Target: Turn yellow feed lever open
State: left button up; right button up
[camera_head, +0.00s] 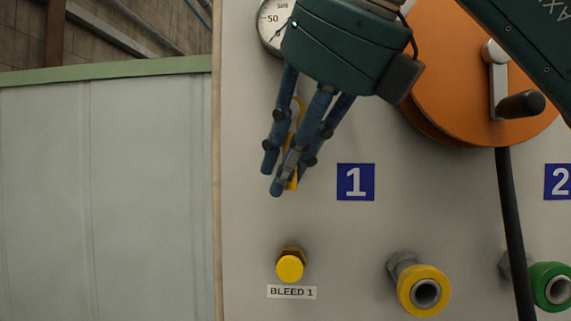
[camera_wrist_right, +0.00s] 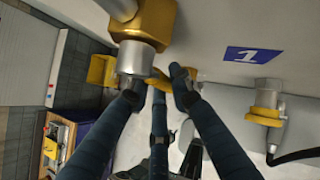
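The yellow feed lever (camera_head: 293,178) is on the grey panel in the head view, left of the blue "1" label, and is mostly hidden behind my fingers. It points roughly downward. My right gripper (camera_head: 289,172) has its blue fingers around the lever, pointing down. In the right wrist view a yellow piece of the lever (camera_wrist_right: 158,79) shows between the fingertips of my right gripper (camera_wrist_right: 157,92). The fingertips stand apart, and I cannot tell whether they touch the lever. A brass-yellow valve body (camera_wrist_right: 146,28) with a silver collar is just above them. My left gripper is not in view.
Below the lever are a yellow BLEED 1 knob (camera_head: 290,266) and a yellow-ringed coupling (camera_head: 424,291). A pressure gauge (camera_head: 274,22) is behind the gripper. An orange reel (camera_head: 440,100) with a crank and black hose is to the right. A green coupling (camera_head: 552,286) is at the right edge.

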jog(key=o, duration=0.4)
jog(key=shift+d+r, duration=0.1)
jog(key=shift+d, duration=0.05)
jog(key=v, duration=1.2)
